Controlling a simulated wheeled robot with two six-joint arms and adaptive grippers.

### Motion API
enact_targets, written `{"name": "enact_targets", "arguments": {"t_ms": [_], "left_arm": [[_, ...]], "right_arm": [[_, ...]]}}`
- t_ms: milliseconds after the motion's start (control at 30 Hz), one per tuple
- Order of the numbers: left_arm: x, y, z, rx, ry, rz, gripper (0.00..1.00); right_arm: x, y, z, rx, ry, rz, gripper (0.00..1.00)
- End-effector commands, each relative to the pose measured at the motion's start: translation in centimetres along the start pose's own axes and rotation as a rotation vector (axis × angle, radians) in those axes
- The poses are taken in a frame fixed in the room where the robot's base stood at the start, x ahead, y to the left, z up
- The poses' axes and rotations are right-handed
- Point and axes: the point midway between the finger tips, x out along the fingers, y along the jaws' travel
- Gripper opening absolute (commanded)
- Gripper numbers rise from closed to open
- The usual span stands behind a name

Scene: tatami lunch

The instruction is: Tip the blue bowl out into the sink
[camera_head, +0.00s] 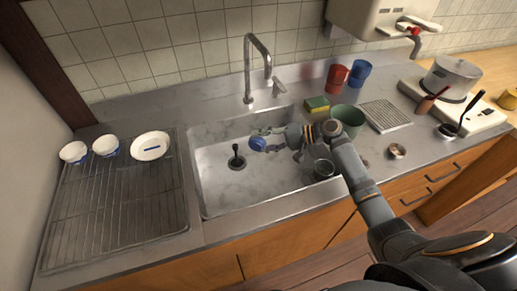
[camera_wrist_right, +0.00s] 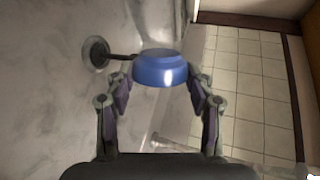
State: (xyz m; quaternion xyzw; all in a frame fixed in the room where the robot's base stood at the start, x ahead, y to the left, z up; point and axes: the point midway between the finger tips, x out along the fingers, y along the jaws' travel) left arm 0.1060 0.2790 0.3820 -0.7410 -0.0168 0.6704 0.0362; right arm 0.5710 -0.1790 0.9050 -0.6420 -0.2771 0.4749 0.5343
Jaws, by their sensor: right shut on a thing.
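The small blue bowl (camera_head: 258,144) is held over the sink (camera_head: 215,182), in the air near the drain (camera_head: 237,162). My right gripper (camera_head: 268,140) is shut on the bowl, reaching in from the right. In the right wrist view the blue bowl (camera_wrist_right: 162,70) sits between the fingertips of my right gripper (camera_wrist_right: 162,80). The bowl looks tipped onto its side. Its inside is hidden, so I cannot tell if anything is in it. My left gripper is not in view.
A metal cup (camera_head: 323,169) stands at the sink's right, near my forearm. A green tub (camera_head: 349,118), a sponge (camera_head: 317,104), a red cup (camera_head: 337,77) and a blue cup (camera_head: 359,73) stand behind. The faucet (camera_head: 247,70) rises at the back. White bowls (camera_head: 74,152) stand on the left rack.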

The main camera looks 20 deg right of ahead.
Motion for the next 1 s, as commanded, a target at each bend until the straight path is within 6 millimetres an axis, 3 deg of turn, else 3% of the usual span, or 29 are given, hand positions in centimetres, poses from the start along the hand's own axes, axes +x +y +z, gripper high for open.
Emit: {"name": "enact_targets", "arguments": {"t_ms": [1000], "left_arm": [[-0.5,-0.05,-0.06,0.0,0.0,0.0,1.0]], "right_arm": [[-0.04,-0.04,-0.42,0.104,-0.034,-0.017,0.23]]}}
